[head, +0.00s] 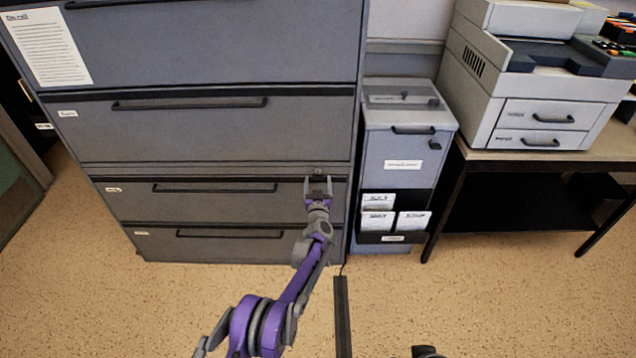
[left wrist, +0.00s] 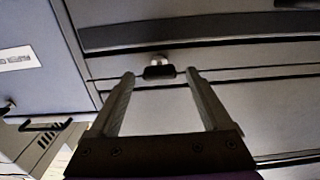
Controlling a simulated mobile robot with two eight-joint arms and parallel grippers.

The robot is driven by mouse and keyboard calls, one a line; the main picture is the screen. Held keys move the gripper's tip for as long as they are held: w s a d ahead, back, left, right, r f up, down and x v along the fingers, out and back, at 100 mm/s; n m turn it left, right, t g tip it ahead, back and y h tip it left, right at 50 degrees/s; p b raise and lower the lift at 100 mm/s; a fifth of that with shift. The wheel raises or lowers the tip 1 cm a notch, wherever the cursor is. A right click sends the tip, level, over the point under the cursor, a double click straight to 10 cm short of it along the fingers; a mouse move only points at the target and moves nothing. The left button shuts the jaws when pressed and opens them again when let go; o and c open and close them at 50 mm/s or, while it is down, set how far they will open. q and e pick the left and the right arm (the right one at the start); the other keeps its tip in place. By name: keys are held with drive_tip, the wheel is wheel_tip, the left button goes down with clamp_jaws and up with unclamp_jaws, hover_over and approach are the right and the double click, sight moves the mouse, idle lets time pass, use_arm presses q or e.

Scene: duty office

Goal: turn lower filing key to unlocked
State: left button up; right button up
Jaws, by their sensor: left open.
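The lower filing key is a small dark key head (left wrist: 159,72) in a silver lock in the left wrist view. It sits on a rail of the grey filing cabinet (head: 220,128). In the head view the lock (head: 318,171) is a tiny spot near the cabinet's right edge, just above my left gripper (head: 319,183). The left gripper is open. In the left wrist view its fingertips (left wrist: 160,76) stand either side of the key, with gaps; I cannot tell the depth between them.
A narrow grey cabinet (head: 405,143) with a dark key and paper pockets stands right of the filing cabinet. A printer (head: 540,95) sits on a table further right. Drawer handles (head: 215,188) stick out left of my left gripper. The speckled floor in front is mostly clear.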

use_arm(q)
clamp_jaws()
idle(0.4)
drive_tip(key=shift+f+n+b, duration=0.15)
drive_tip(key=shift+n+b, duration=0.95)
drive_tip(key=shift+n, duration=0.4)
drive_tip(key=n+b, duration=0.2)
drive_tip(key=n, duration=0.2)
drive_tip(key=shift+a+n, duration=0.15)
drive_tip(key=shift+n, duration=0.15)
drive_tip(key=n+b, duration=0.1)
drive_tip(key=n, duration=0.4)
drive_tip(key=shift+b, duration=0.35)
drive_tip(key=n+b, duration=0.1)
drive_tip(key=n, duration=0.4)
drive_tip(key=shift+a, duration=0.1)
drive_tip(key=shift+n, duration=0.3)
